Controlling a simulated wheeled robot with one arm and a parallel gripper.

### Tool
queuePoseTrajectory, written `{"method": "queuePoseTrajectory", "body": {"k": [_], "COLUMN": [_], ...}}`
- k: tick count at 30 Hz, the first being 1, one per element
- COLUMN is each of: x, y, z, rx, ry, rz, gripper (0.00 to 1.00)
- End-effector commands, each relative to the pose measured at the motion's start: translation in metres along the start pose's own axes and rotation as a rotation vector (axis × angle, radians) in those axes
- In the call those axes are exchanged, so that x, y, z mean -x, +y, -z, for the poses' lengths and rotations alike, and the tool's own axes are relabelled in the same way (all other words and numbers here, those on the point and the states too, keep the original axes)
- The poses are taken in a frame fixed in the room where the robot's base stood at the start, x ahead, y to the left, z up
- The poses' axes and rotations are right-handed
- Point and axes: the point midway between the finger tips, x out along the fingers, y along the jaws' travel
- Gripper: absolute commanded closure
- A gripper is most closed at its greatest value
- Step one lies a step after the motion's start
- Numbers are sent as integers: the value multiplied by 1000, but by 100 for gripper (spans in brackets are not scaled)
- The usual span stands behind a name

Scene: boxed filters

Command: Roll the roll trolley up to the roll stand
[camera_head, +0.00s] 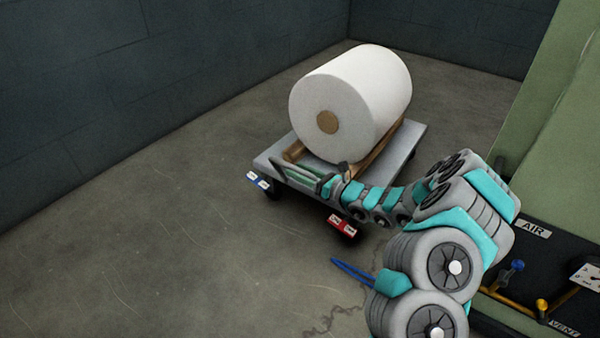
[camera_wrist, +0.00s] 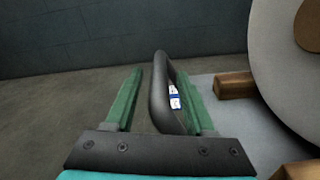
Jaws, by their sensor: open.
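The roll trolley (camera_head: 408,140) is a low grey platform on dark wheels. It carries a large white roll (camera_head: 368,85) with a brown core, lying between wooden chocks (camera_head: 380,150). My gripper (camera_head: 303,172) is at the trolley's near edge. In the wrist view my gripper (camera_wrist: 163,95) is open, with one green finger on each side of the dark trolley handle (camera_wrist: 157,97). I cannot tell whether either finger touches the handle. Most of the handle is hidden behind my gripper in the head view. I cannot make out the roll stand for certain.
A green machine (camera_head: 550,100) with a dark AIR and VENT panel (camera_head: 520,250) stands at the right. Dark walls close the back and left. The floor left of the trolley is clear.

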Motion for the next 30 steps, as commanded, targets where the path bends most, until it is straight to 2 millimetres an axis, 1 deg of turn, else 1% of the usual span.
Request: {"method": "queuePoseTrajectory", "body": {"k": [6, 18, 21, 30], "x": [0, 0, 0, -1], "y": [0, 1, 2, 4], "z": [0, 0, 1, 2], "rx": [0, 0, 0, -1], "ry": [0, 1, 2, 3], "rz": [0, -2, -4, -8], "gripper": [45, 90, 100, 100]}}
